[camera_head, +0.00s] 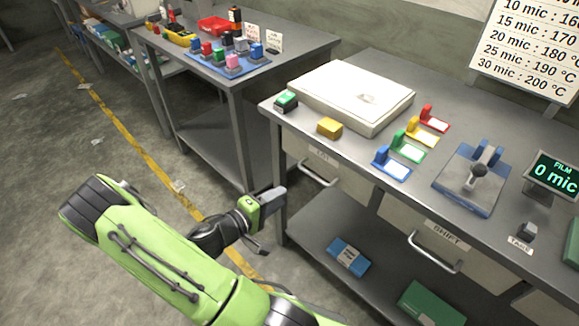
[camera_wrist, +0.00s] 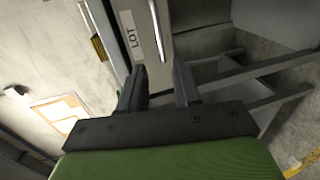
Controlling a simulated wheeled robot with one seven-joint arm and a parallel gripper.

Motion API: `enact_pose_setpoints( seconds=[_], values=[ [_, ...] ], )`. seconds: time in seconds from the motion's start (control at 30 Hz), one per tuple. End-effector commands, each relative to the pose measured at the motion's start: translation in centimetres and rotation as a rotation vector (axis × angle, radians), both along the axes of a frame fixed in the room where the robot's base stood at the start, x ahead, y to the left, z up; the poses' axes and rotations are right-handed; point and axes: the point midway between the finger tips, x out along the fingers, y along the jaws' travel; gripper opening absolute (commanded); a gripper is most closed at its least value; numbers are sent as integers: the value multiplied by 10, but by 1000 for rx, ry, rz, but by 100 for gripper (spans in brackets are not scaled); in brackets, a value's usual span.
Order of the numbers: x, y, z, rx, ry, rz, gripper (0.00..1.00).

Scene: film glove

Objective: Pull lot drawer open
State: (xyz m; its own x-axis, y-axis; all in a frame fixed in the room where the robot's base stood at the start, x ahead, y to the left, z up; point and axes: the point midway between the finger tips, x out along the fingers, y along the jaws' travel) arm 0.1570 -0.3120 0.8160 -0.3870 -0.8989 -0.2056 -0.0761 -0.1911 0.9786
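The lot drawer (camera_head: 300,152) is under the left end of the near bench, its pale front labelled LOT. It looks shut, with its front close under the bench top. Its bar handle (camera_head: 318,177) faces the aisle. In the wrist view the drawer front (camera_wrist: 133,50) and handle (camera_wrist: 158,32) stand upright, ahead of the fingers. My gripper (camera_head: 268,221) is in front of and left of the handle in the head view, apart from it. In the wrist view my gripper (camera_wrist: 160,86) is open, with nothing between its fingers.
A shift drawer (camera_head: 445,240) is to the right. A lower shelf (camera_head: 325,265) holds a blue box (camera_head: 348,257) and a green box (camera_head: 430,304). A bench leg (camera_head: 279,190) stands close to my gripper. The floor left of the bench is open.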

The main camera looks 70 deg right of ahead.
Motion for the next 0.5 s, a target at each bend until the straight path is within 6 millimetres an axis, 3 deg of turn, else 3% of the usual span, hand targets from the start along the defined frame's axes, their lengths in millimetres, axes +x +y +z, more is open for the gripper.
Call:
enact_pose_setpoints(
  seconds=[0.17, 0.5],
  values=[
    [-12, -23, -6, -1, -1, -8, 33],
    [-46, -100, -24, -1, -3, -9, 33]
  ],
)
